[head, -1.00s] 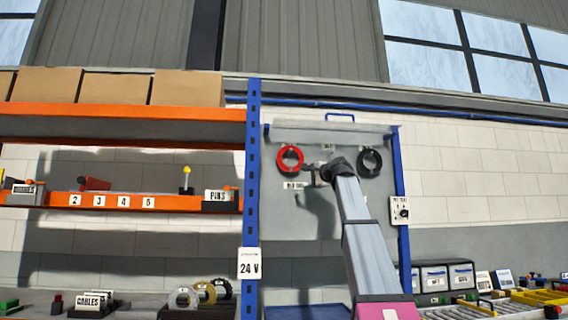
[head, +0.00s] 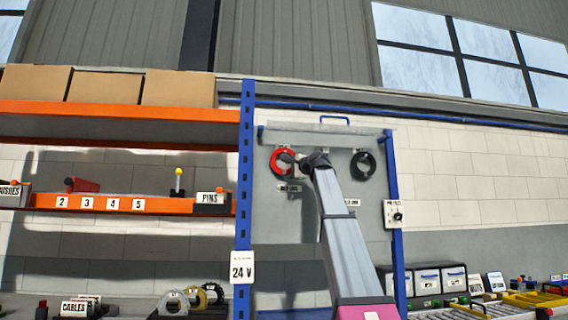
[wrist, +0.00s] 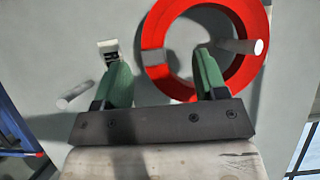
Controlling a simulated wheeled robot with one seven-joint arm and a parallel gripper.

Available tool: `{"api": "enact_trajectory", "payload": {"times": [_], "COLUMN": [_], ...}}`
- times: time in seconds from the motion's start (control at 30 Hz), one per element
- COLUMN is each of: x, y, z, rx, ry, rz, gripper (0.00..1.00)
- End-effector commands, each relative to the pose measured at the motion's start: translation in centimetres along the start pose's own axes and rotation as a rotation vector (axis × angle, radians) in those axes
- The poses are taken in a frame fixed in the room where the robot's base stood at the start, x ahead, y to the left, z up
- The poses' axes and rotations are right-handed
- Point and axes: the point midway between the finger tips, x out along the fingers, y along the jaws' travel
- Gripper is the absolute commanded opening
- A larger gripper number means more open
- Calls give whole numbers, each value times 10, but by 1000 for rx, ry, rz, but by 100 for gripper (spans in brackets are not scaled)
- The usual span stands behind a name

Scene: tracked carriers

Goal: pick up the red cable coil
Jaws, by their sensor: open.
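The red cable coil (head: 274,160) hangs on the grey back panel in the head view, left of a black coil. In the wrist view the red coil (wrist: 179,85) is a large ring around a pale peg (wrist: 242,46), with a grey band on its left side. My gripper (wrist: 162,64) is open, its two green fingers apart. The left finger is outside the ring's left side and the right finger appears over its central opening. The ring's left side lies between them in the picture; contact cannot be told. In the head view my gripper (head: 299,162) partly covers the coil's right side.
The black coil (head: 363,165) hangs to the right on the same panel (head: 322,140). A blue upright (head: 244,200) stands to the left, beside orange shelves.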

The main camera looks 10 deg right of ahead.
Motion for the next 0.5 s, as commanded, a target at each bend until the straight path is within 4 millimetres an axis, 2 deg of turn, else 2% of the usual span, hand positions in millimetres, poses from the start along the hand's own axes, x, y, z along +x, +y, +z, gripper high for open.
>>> {"api": "enact_trajectory", "payload": {"times": [0.2, 0.47, 0.5], "x": [32, 36, 36], "y": [0, 1, 1], "z": [0, 0, 0], "rx": [1, 1, 0], "ry": [-1, 0, 0], "rz": [0, 0, 0], "gripper": [66, 66, 59]}}
